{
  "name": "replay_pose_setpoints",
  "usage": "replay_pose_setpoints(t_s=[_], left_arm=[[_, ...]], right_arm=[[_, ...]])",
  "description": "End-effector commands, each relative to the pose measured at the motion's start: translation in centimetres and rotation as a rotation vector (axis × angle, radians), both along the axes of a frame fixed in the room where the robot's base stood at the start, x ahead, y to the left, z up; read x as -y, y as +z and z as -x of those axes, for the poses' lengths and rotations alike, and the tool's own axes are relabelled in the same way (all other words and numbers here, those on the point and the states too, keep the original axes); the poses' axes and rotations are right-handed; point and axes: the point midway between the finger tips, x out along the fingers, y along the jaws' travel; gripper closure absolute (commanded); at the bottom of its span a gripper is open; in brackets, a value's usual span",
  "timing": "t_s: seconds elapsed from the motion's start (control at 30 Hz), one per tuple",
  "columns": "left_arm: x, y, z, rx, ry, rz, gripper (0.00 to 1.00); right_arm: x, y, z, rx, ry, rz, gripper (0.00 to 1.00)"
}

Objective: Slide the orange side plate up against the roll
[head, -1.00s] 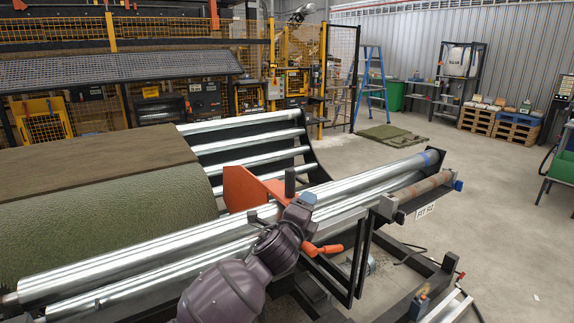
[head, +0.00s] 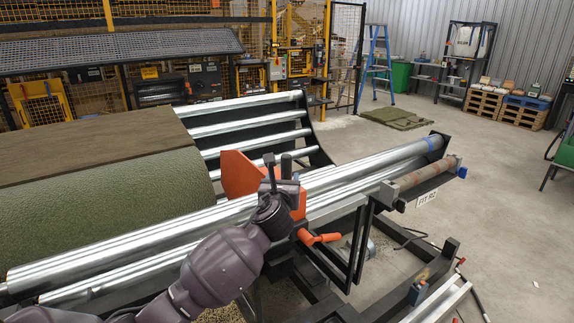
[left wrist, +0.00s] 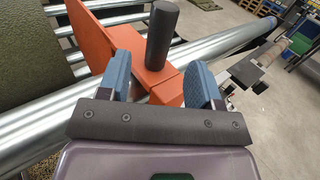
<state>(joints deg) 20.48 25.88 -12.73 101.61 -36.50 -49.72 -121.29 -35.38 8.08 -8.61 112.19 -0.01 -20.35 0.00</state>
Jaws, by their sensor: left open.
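The orange side plate (head: 238,174) stands across the silver rollers, a short gap to the right of the green turf roll (head: 100,205). A dark upright post (head: 286,166) rises from the plate's bracket, and an orange handle (head: 318,237) sticks out at the front. My left gripper (head: 275,190) is at the plate's near end. In the left wrist view its blue fingers (left wrist: 160,85) are apart, with the dark post (left wrist: 162,40) upright just beyond and between them; I cannot tell whether they touch it. The orange plate (left wrist: 95,40) shows behind. My right gripper is not in view.
Long silver rollers (head: 130,244) run from lower left to the frame's right end. A rusty tube (head: 425,178) and a black frame (head: 350,245) stand to the right. Open concrete floor (head: 500,200) lies further right.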

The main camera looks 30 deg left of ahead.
Motion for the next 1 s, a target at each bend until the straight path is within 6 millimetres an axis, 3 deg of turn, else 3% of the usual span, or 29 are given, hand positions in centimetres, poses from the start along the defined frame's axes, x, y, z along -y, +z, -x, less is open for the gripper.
replay_pose_setpoints(t_s=[0.5, 0.7, 1.0], left_arm=[[-2.6, 0.0, -6.9, 0.000, 0.001, 0.003, 0.41], [-3.1, 0.0, -8.3, 0.000, -0.001, 0.003, 0.41], [-3.3, 0.0, -8.7, 0.000, -0.001, 0.004, 0.41]], right_arm=[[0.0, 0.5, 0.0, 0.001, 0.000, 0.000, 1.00], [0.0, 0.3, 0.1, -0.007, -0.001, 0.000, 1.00], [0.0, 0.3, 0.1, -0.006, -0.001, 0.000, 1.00]])
